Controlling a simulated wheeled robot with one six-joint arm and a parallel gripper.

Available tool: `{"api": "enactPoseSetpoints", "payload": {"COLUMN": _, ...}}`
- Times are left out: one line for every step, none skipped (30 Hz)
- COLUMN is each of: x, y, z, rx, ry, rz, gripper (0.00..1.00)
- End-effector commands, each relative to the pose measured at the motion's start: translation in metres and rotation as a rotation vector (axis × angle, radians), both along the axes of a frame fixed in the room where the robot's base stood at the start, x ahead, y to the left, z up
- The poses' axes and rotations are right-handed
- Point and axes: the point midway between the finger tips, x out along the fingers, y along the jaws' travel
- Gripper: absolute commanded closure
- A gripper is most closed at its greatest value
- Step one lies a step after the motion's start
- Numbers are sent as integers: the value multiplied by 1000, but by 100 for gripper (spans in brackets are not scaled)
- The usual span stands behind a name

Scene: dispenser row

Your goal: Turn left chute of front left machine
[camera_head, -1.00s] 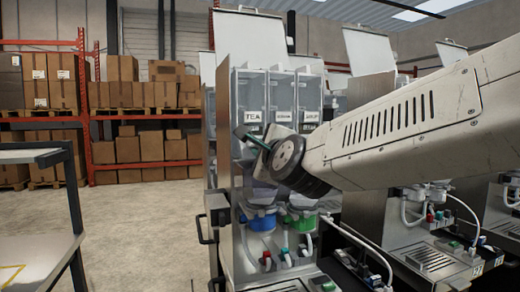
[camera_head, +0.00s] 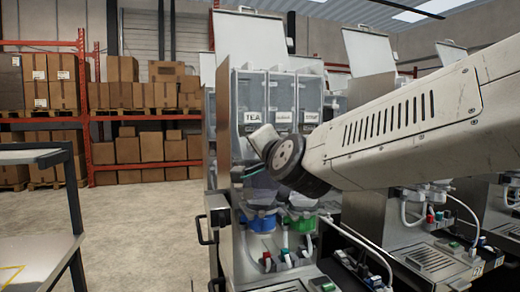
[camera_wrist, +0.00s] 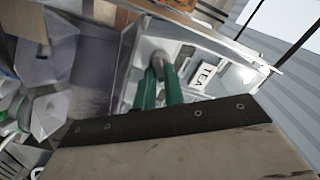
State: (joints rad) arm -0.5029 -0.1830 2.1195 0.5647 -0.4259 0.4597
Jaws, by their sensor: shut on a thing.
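The front left machine (camera_head: 222,190) is a steel dispenser with several clear canisters; the left canister (camera_head: 252,90) carries a TEA label. In the wrist view, the left chute (camera_wrist: 150,42) shows as a pale piece beside that canister, close to the TEA label (camera_wrist: 205,74). My gripper (camera_wrist: 170,62) has green fingers close together, shut on the chute; the exact contact at the tips is hard to see. In the head view, my gripper (camera_head: 247,172) is below the TEA canister, partly covered by my wrist, which hides most of the chute.
Below are a blue collar (camera_head: 261,222) and a green collar (camera_head: 301,224) with hoses. More machines (camera_head: 425,235) stand to the right behind my arm. A grey cart (camera_head: 40,245) is at the left. Open floor (camera_head: 150,220) lies between the cart and the machine.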

Motion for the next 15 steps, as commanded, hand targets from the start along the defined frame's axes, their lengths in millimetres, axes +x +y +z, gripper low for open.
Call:
{"api": "enactPoseSetpoints", "payload": {"x": 0, "y": 0, "z": -1, "rx": -42, "ry": -10, "rz": 1, "gripper": 100}}
{"api": "enactPoseSetpoints", "payload": {"x": 0, "y": 0, "z": -1, "rx": -69, "ry": -18, "rz": 1, "gripper": 100}}
{"api": "enactPoseSetpoints", "payload": {"x": 0, "y": 1, "z": -1, "rx": -105, "ry": -28, "rz": 1, "gripper": 100}}
{"api": "enactPoseSetpoints", "payload": {"x": 0, "y": 1, "z": -1, "rx": -133, "ry": -36, "rz": 1, "gripper": 100}}
{"api": "enactPoseSetpoints", "payload": {"x": 0, "y": 1, "z": -1, "rx": -160, "ry": -44, "rz": 1, "gripper": 100}}
{"api": "enactPoseSetpoints", "payload": {"x": 0, "y": 1, "z": -1, "rx": -197, "ry": -54, "rz": 1, "gripper": 100}}
{"api": "enactPoseSetpoints", "payload": {"x": 0, "y": 1, "z": 0, "rx": -224, "ry": -62, "rz": 1, "gripper": 100}}
{"api": "enactPoseSetpoints", "payload": {"x": 0, "y": 1, "z": 0, "rx": -251, "ry": -70, "rz": 1, "gripper": 100}}
{"api": "enactPoseSetpoints", "payload": {"x": 0, "y": 1, "z": 0, "rx": -288, "ry": -81, "rz": 1, "gripper": 100}}
{"api": "enactPoseSetpoints", "payload": {"x": 0, "y": 1, "z": 0, "rx": -315, "ry": -88, "rz": 1, "gripper": 100}}
{"api": "enactPoseSetpoints", "payload": {"x": 0, "y": 1, "z": 0, "rx": -343, "ry": -96, "rz": 1, "gripper": 100}}
{"api": "enactPoseSetpoints", "payload": {"x": 0, "y": 1, "z": 0, "rx": -378, "ry": -107, "rz": 1, "gripper": 100}}
{"api": "enactPoseSetpoints", "payload": {"x": 0, "y": 1, "z": 0, "rx": -406, "ry": -115, "rz": 1, "gripper": 100}}
{"api": "enactPoseSetpoints", "payload": {"x": 0, "y": 1, "z": 0, "rx": -434, "ry": -123, "rz": 1, "gripper": 100}}
{"api": "enactPoseSetpoints", "payload": {"x": 0, "y": 1, "z": 0, "rx": -470, "ry": -133, "rz": 1, "gripper": 100}}
